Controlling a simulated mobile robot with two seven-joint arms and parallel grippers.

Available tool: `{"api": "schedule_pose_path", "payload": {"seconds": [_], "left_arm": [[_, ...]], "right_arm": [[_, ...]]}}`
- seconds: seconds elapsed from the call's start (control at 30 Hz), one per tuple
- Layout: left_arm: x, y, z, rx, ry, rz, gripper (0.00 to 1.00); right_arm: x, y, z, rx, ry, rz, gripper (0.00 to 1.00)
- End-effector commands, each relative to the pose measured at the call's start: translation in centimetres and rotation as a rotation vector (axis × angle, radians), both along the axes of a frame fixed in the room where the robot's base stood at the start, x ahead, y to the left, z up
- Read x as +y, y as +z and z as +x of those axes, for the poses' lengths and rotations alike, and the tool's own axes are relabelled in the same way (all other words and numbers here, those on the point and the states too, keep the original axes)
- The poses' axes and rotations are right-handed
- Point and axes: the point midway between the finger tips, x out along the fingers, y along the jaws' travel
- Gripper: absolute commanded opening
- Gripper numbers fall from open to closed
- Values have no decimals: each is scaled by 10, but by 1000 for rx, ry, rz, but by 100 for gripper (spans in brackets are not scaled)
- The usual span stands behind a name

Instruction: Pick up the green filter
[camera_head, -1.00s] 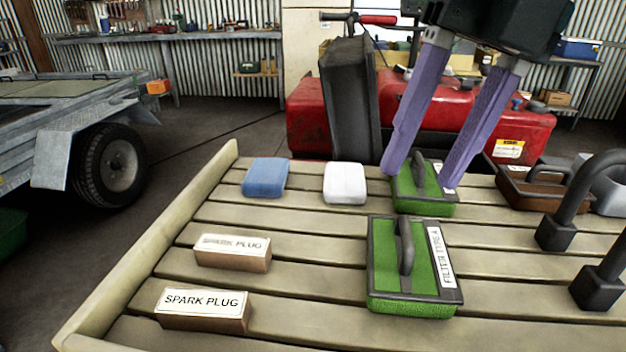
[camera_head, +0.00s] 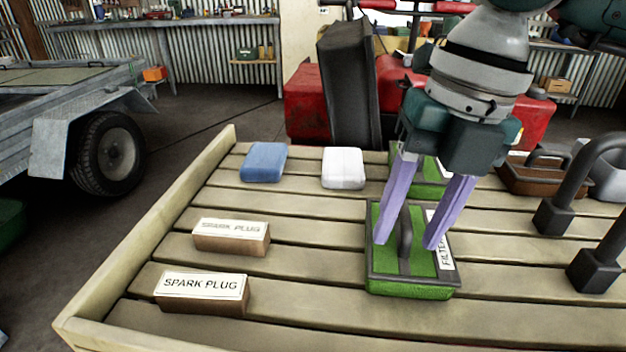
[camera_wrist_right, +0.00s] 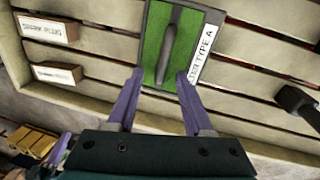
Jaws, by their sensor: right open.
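A green filter (camera_head: 384,262) with a dark frame, a dark raised handle and a white label lies on the slatted wooden surface in the head view. It also shows in the right wrist view (camera_wrist_right: 153,47), at the top middle. A second green filter (camera_head: 432,186) lies behind it, partly hidden by my right gripper. My right gripper (camera_head: 405,245) is open, its two purple fingers pointing down on either side of the front filter's handle. The fingers also show in the right wrist view (camera_wrist_right: 160,100). I cannot tell whether they touch the filter.
Two spark plug boxes (camera_head: 204,308), a blue block (camera_head: 263,162) and a white block (camera_head: 343,168) lie to the left on the slatted bed (camera_head: 300,317). Black padlock-like objects (camera_head: 556,212) and a brown filter (camera_head: 530,180) are at right.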

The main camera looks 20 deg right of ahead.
Motion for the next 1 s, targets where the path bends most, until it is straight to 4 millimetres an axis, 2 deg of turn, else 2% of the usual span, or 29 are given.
{"api": "schedule_pose_path", "payload": {"seconds": [0.1, 0.57, 1.0], "left_arm": [[0, 0, 0, 1, -1, 1, 0], [3, 0, 0, 0, -7, 11, 0], [2, 0, 0, 1, -6, 10, 0]], "right_arm": [[0, 0, 0, 0, 0, 0, 51], [0, 1, 0, 0, 0, 1, 0], [0, 1, 0, 1, 0, 0, 0]]}}
